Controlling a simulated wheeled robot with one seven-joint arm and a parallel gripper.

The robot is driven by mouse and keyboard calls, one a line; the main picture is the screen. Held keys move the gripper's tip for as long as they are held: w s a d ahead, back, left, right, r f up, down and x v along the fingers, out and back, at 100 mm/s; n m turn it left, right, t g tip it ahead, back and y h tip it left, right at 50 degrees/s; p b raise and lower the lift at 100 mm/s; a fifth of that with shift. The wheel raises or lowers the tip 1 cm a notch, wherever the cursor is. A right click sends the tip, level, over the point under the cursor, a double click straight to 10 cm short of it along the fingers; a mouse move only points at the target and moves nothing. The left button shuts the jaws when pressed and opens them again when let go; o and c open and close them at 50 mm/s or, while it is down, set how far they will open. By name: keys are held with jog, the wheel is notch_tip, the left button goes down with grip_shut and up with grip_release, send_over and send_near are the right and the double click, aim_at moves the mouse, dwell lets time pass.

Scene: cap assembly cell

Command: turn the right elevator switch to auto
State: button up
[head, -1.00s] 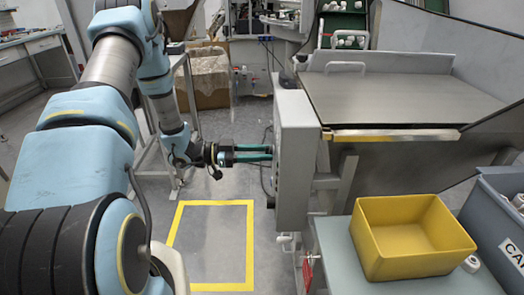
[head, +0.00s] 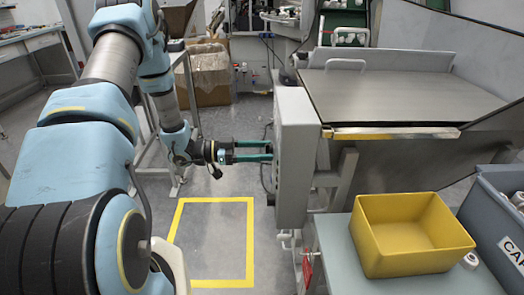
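A grey control box (head: 296,160) stands in the middle of the head view, seen nearly edge-on. Its front faces left, so the elevator switches on it cannot be made out. My gripper (head: 270,152) points right, with its two green fingers level and their tips at the front of the box. A gap shows between the fingers. Whether the tips touch a switch, or have one between them, is hidden at this angle.
A yellow bin (head: 412,235) sits on a small table (head: 345,262) at the lower right, beside a grey crate (head: 497,215). A metal hopper (head: 400,90) stands behind the control box. A yellow floor marking (head: 250,240) encloses clear floor. A cardboard box (head: 208,78) stands at the back.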

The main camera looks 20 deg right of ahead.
jog(key=b+v, duration=0.2)
jog(key=v, duration=0.8)
jog(key=shift+a, duration=0.4)
jog(key=shift+w, duration=0.1)
